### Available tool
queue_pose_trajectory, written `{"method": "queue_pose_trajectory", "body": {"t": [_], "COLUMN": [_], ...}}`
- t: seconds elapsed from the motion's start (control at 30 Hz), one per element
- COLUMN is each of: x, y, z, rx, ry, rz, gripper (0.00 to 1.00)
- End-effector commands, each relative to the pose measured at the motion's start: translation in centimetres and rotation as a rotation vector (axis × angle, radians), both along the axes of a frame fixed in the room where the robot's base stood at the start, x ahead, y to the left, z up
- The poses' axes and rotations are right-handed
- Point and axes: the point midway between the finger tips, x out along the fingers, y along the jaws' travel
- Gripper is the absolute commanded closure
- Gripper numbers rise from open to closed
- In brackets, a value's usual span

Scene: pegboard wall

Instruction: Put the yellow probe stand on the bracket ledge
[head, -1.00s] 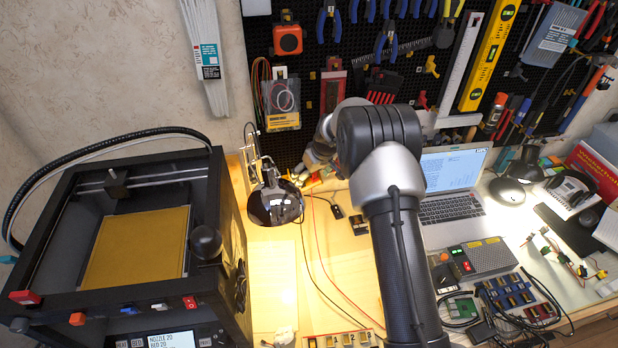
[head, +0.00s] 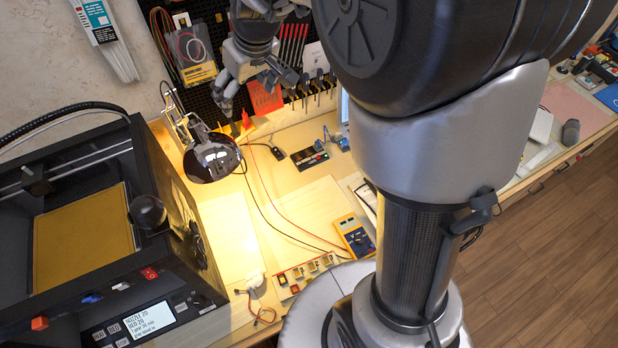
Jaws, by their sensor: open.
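My gripper (head: 250,88) is at the top middle of the head view, in front of the black pegboard, pointing down with its fingers apart. I see nothing held between them. I cannot make out the bracket ledge. My arm covers much of the right side and the upper pegboard.
A black desk lamp (head: 211,160) stands close to the left of the gripper. A 3D printer (head: 165,215) fills the left. A yellow multimeter (head: 354,236) lies on the bench, with red and black leads across it. A red card (head: 264,97) is behind the gripper.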

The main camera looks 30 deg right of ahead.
Motion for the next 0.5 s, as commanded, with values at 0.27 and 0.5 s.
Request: {"method": "queue_pose_trajectory", "body": {"t": [0.27,0.5], "x": [-15.5,-25.7], "y": [0.4,-0.1], "z": [5.4,4.3], "rx": [-0.005,-0.011], "ry": [-0.010,-0.018], "rz": [-0.122,-0.224], "gripper": [0.20,0.20]}}
